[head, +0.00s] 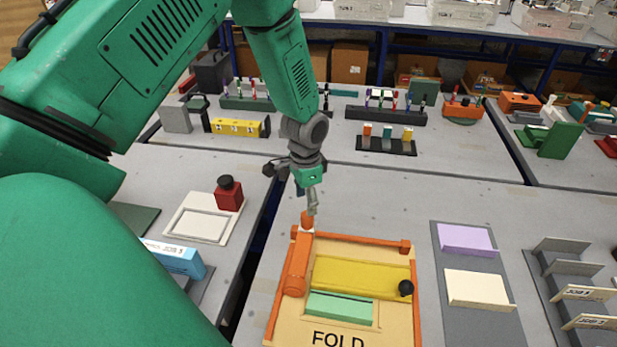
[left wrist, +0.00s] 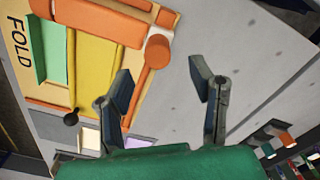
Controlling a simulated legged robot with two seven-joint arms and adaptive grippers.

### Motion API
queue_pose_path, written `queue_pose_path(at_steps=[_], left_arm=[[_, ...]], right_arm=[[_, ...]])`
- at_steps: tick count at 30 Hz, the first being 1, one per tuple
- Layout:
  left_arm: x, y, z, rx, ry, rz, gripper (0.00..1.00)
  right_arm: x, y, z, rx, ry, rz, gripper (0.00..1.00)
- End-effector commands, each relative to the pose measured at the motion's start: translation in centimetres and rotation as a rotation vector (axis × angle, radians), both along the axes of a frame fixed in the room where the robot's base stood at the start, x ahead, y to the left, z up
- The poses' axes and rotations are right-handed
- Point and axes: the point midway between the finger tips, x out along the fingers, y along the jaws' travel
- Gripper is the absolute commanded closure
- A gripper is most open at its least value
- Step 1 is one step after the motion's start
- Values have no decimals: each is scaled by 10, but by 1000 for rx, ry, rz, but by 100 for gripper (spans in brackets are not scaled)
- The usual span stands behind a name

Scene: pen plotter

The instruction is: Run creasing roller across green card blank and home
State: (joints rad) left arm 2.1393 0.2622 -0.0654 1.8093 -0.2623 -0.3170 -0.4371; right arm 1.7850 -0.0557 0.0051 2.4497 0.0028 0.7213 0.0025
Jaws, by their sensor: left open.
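The tan FOLD board (head: 399,330) lies on the table with orange rails on its sides. The green card blank (head: 340,307) lies in it, beside a yellow plate (head: 360,277) with a black knob (head: 405,288). The orange creasing roller (head: 297,268) lies along the board's left side; its round orange end (head: 307,222) is at the far left corner. My left gripper (head: 312,206) is just above and beyond that end. In the left wrist view the open, empty left gripper (left wrist: 161,80) has the orange end (left wrist: 157,53) ahead of the space between its fingers. Contact cannot be told.
Right of the board, a grey mat (head: 473,262) holds a purple block (head: 466,240) and a cream block (head: 478,289). A slotted rack (head: 575,290) stands farther right. A red stamp (head: 229,194) and white tray (head: 200,221) are left, across a gap.

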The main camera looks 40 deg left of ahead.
Motion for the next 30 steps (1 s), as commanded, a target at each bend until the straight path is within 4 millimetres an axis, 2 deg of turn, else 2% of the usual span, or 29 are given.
queue_pose_path(at_steps=[1, 4, 10, 30], left_arm=[[1, 1, 12, 0, -3, 1, 50], [1, 2, 30, 0, -3, 1, 50], [1, 3, 50, 0, 0, 1, 50], [0, 4, 53, -1, 2, 1, 50]], right_arm=[[0, 1, 0, 0, 0, 0, 60], [0, 0, 0, 0, 0, 0, 60], [1, 0, 0, 1, 0, 0, 60], [3, 0, -1, 1, 2, 1, 60]])
